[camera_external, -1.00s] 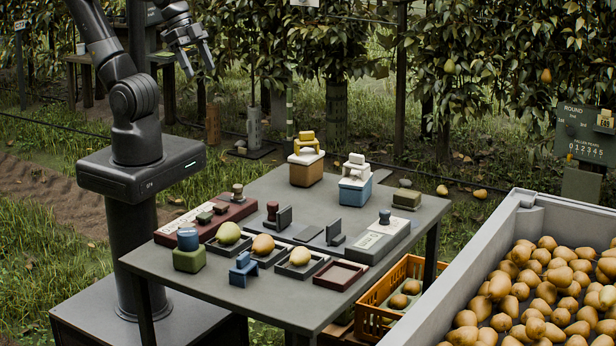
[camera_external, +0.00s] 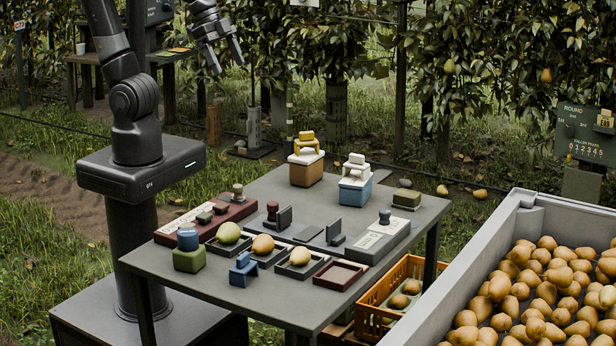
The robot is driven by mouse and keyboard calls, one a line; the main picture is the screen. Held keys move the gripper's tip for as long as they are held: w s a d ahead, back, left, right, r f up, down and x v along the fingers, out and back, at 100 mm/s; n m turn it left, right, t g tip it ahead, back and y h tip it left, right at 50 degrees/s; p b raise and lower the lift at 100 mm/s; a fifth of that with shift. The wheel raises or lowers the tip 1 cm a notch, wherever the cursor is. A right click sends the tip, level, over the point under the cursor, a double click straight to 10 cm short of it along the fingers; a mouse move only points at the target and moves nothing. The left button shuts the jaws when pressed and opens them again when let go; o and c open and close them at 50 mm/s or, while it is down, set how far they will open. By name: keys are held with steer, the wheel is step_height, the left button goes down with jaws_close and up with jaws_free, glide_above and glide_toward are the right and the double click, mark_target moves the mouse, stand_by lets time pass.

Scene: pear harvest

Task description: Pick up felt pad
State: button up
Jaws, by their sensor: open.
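My gripper (camera_external: 229,68) is open and empty, high above and behind the far left part of the table, fingers pointing down. No object is unmistakably the felt pad. A flat dark piece (camera_external: 309,234) lies mid-table between two upright dark plates. I cannot tell which of these is felt.
The grey table (camera_external: 262,305) also holds three pears in dark trays (camera_external: 299,274), an empty maroon-rimmed tray (camera_external: 340,286), stamps and stacked blocks (camera_external: 306,172). An orange crate (camera_external: 372,322) stands beside it. A large grey bin (camera_external: 457,285) of pears fills the right.

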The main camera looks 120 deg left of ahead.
steer(key=w+a+f, duration=0.1)
steer(key=w+a, duration=0.2)
steer(key=w, duration=0.4)
steer(key=w+a+f, duration=0.2)
steer(key=w+a, duration=0.1)
steer(key=w, duration=0.3)
steer(key=g, duration=0.1)
glide_above(407, 193)
steer(key=s, duration=0.4)
step_height(407, 193, down, 25)
steer(key=x, duration=0.5)
steer(key=shift+d+f, duration=0.25)
steer(key=shift+x, duration=2.55)
steer(key=shift+w+a+r, duration=0.1)
steer(key=shift+w+a, duration=0.05)
steer(key=c, duration=1.1)
